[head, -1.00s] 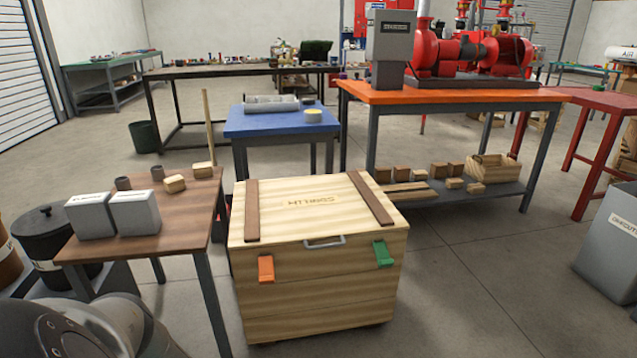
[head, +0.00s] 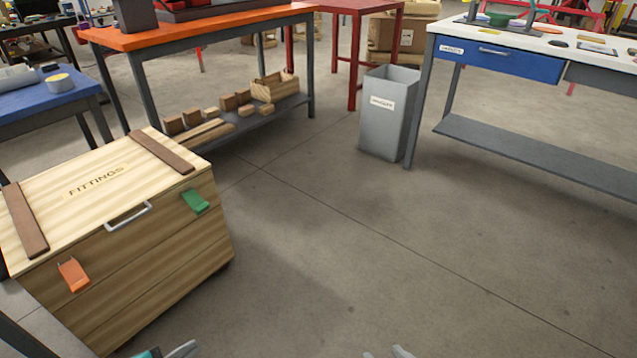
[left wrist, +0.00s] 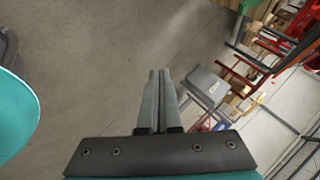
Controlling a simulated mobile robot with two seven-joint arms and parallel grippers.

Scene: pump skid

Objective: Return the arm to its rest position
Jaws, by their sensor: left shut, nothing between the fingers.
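My left gripper (left wrist: 157,100) shows in the left wrist view with its two grey fingers together and nothing between them. In the head view its tip (head: 182,350) shows at the bottom edge, right of the wooden chest and apart from it. Another grey tip, which looks like my right gripper (head: 388,353), barely shows at the bottom edge; its fingers are mostly cut off.
The wooden FITTINGS chest (head: 100,200), lid down, stands at left. A grey bin (head: 390,125) stands behind the open floor, beside a white-topped bench (head: 540,45) with a blue drawer. An orange-topped bench (head: 220,25) is at the back. The middle floor is clear.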

